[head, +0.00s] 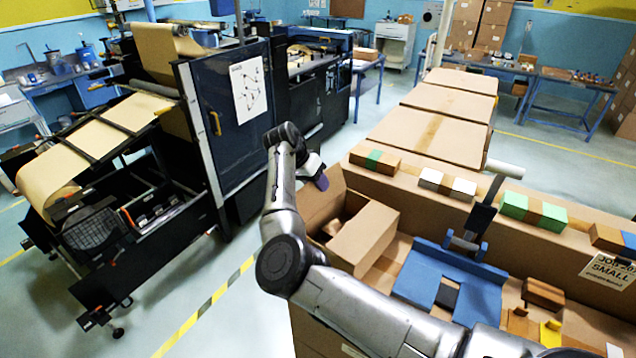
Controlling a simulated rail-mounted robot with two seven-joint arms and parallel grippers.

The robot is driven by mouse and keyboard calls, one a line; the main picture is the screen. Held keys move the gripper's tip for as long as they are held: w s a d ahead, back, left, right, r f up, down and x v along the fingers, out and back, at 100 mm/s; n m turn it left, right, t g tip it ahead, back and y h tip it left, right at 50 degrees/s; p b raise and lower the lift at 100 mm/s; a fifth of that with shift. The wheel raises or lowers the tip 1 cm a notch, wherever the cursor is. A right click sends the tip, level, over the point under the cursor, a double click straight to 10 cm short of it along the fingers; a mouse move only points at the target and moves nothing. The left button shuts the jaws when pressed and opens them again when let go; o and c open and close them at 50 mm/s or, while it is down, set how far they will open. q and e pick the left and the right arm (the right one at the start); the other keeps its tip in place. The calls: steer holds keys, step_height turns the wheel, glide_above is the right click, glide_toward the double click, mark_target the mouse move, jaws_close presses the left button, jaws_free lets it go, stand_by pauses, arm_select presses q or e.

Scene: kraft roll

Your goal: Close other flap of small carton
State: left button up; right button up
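A small open brown carton (366,240) stands on the near left end of the cardboard-coloured bench, partly behind my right arm. One flap or panel of it rises at its left back side, beside my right gripper. Some brown shape shows inside its opening, too shaded to make out. My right gripper (318,176) is just above and left of the carton's back left edge. Its dark fingertip area is small and turned away, so I cannot tell if it is open or touching the flap. My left gripper is out of view.
A blue fixture (420,272) lies right of the carton. Small boxes with green (533,211) and white (447,185) parts line the ledge behind. Large cartons (425,135) stand at the back. A black machine (235,110) stands left, across open floor.

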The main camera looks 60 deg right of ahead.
steer(key=shift+s+d+f, duration=0.1)
steer(key=shift+f, duration=0.15)
jaws_close()
stand_by(0.5)
